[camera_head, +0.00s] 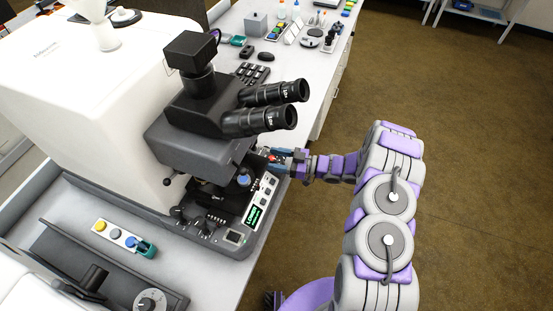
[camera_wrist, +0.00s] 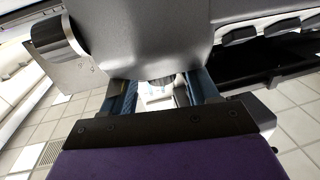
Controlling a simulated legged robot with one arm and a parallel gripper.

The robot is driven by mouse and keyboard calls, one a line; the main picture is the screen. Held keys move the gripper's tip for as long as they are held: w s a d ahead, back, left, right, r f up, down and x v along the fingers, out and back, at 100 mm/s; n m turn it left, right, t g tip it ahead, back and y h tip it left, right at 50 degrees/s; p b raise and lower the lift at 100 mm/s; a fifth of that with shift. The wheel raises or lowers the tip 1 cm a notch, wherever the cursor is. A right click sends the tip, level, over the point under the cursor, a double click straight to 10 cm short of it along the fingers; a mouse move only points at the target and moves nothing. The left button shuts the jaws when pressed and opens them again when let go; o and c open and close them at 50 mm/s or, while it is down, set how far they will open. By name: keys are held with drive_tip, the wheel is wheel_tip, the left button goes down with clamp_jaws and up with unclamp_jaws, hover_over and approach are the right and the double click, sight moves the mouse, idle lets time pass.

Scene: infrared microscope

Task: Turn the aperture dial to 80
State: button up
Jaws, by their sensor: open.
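The microscope (camera_head: 195,135) has a dark grey body with two black eyepieces and stands on the bench. My gripper (camera_head: 275,157) reaches in from the right, beside the microscope's front under the eyepieces. In the wrist view, my gripper (camera_wrist: 163,88) is open, with its two blue fingers apart under a grey housing (camera_wrist: 160,45). A small ridged grey part (camera_wrist: 160,82) shows between the fingers; I cannot tell if it is the aperture dial or if the fingers touch it. No scale or number is readable there.
A lit green display (camera_head: 254,217) and buttons sit on the microscope base. A rounded knob (camera_wrist: 50,33) shows left of the fingers in the wrist view. Open floor (camera_head: 460,150) lies to the right.

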drive_tip(key=shift+a, duration=0.15)
drive_tip(key=c, duration=1)
drive_tip(key=shift+c, duration=0.2)
drive_tip(key=shift+s+m+t, duration=0.1)
drive_tip(key=shift+m+t, duration=0.2)
drive_tip(key=shift+t, duration=0.2)
drive_tip(key=m+t, duration=0.1)
drive_tip(key=m+t+h+p, duration=0.1)
drive_tip(key=t, duration=0.1)
drive_tip(key=shift+s+m+p, duration=0.2)
drive_tip(key=shift+m+p, duration=0.1)
drive_tip(key=shift+s+a+m+t+h+p, duration=0.1)
drive_tip(key=shift+m+t+h+p, duration=0.2)
drive_tip(key=shift+m+t+h, duration=0.8)
drive_tip(key=shift+a+m+t+h+p, duration=0.1)
drive_tip(key=shift+m+t+h+p, duration=0.15)
drive_tip(key=shift+m+t+h, duration=0.85)
drive_tip(key=shift+n+t, duration=0.3)
drive_tip(key=shift+t, duration=0.3)
